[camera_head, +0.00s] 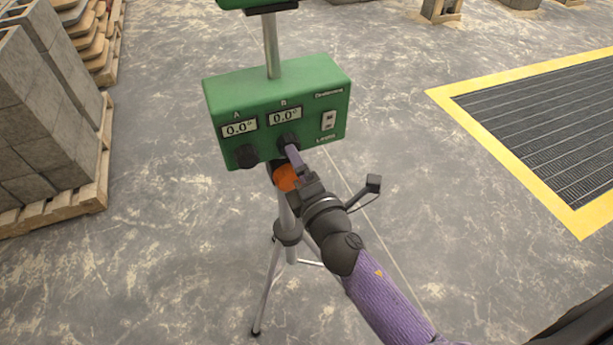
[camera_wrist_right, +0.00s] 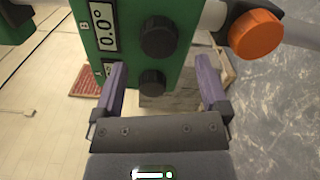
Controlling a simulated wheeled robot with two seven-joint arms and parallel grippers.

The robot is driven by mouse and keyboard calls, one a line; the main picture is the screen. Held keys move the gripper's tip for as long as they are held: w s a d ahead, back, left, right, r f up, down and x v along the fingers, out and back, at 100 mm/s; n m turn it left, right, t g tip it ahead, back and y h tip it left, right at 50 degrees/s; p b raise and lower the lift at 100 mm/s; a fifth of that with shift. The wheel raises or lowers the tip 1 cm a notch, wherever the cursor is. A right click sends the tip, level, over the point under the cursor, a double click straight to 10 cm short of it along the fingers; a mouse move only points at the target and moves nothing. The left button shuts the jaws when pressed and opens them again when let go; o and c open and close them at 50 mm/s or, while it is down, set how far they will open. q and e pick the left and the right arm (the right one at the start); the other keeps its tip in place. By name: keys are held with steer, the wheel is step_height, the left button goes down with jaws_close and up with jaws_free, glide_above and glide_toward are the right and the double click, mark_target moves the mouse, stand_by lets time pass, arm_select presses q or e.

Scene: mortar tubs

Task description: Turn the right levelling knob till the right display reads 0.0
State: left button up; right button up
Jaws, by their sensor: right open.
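The green levelling box (camera_head: 330,95) sits on a tripod. In the head view, its left display A (camera_head: 240,128) and right display B (camera_head: 285,115) both read 0.0°. The black left knob (camera_head: 246,156) is clear of my arm. The black right knob (camera_head: 288,141) is partly covered by my right gripper (camera_head: 293,158). In the right wrist view, the right knob (camera_wrist_right: 158,37) lies beyond the fingertips of my open right gripper (camera_wrist_right: 162,75). The left knob (camera_wrist_right: 152,83) appears between the fingers in that picture. I see no contact with either knob. My left gripper is out of view.
An orange knob (camera_head: 286,178) is just below the box, close to my right gripper. The tripod legs (camera_head: 268,285) spread below. Block pallets (camera_head: 60,205) stand at the left, a yellow-edged grate (camera_head: 550,120) lies at the right. Floor between is clear.

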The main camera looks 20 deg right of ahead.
steer(key=s, duration=0.6)
steer(key=shift+b, duration=0.3)
steer(key=shift+d+f, duration=0.1)
steer(key=s+d+f+m+g, duration=0.1)
steer(key=s+f+m+g, duration=0.3)
steer(key=f, duration=0.8)
steer(key=s+f+m+g, duration=0.4)
steer(key=s+f, duration=0.1)
steer(key=f, duration=0.7)
steer(key=s+d+f+m+g, duration=0.2)
steer(key=s+f+m+g, duration=0.2)
steer(key=s+f, duration=0.3)
steer(key=s+d+f+m+g, duration=0.2)
steer(key=s+f+m+g, duration=0.3)
steer(key=s, duration=1.2)
steer(key=shift+s+f+m+h, duration=0.3)
steer(key=shift+f+m+h, duration=0.1)
steer(key=shift+f+m, duration=0.5)
